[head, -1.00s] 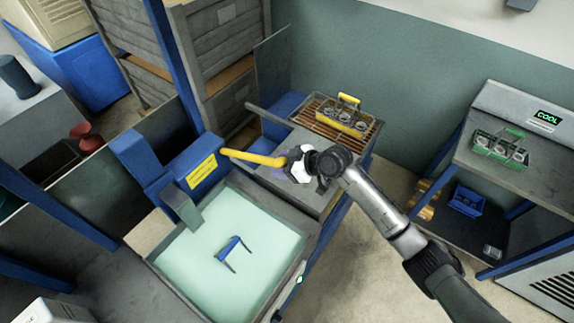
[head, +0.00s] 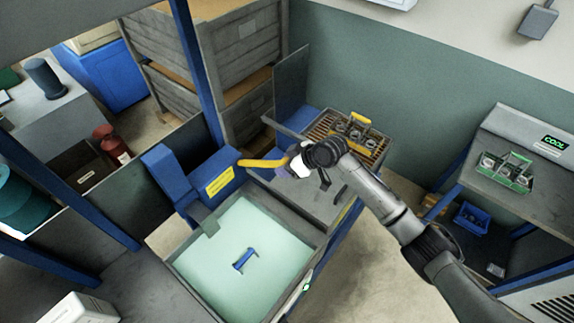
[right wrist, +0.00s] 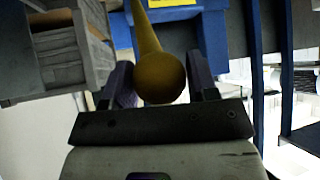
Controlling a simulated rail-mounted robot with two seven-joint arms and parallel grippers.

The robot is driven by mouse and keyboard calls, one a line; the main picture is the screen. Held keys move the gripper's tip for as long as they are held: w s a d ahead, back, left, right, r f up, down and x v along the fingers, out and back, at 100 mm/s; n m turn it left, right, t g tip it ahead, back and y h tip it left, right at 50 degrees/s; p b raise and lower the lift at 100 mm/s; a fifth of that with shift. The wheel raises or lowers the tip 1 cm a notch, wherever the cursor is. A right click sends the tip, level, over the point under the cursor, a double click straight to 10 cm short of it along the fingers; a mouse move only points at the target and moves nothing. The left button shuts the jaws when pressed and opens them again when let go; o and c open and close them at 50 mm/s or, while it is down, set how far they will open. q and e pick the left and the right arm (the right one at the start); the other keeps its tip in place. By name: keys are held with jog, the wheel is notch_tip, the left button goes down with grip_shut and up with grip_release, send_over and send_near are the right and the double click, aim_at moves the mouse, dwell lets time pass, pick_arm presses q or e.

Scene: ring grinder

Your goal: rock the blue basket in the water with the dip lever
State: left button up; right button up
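The blue basket (head: 245,262) shows only as a blue handle in the middle of the pale green water (head: 215,265); its body is hidden below. The dip lever (head: 262,163) is a yellow bar reaching right from the blue housing with a yellow label. My right gripper (head: 296,160) is at the lever's outer end. In the right wrist view the lever's round yellow knob (right wrist: 160,78) sits between my two dark fingers, which appear to press it from both sides. My left gripper is out of view.
A yellow-handled basket of rings (head: 355,132) stands on a slatted rack behind the tank. A green basket (head: 505,172) stands on the right bench by the COOL display (head: 555,142). A blue bin (head: 472,217) is on the shelf below. A blue post (head: 200,80) rises behind the lever housing.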

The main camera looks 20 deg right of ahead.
jog(key=shift+o, duration=1.4)
jog(key=shift+w+a+r, duration=0.1)
jog(key=shift+w, duration=0.05)
jog(key=shift+o, duration=0.4)
jog(key=b+v, duration=0.2)
jog(key=v, duration=1.2)
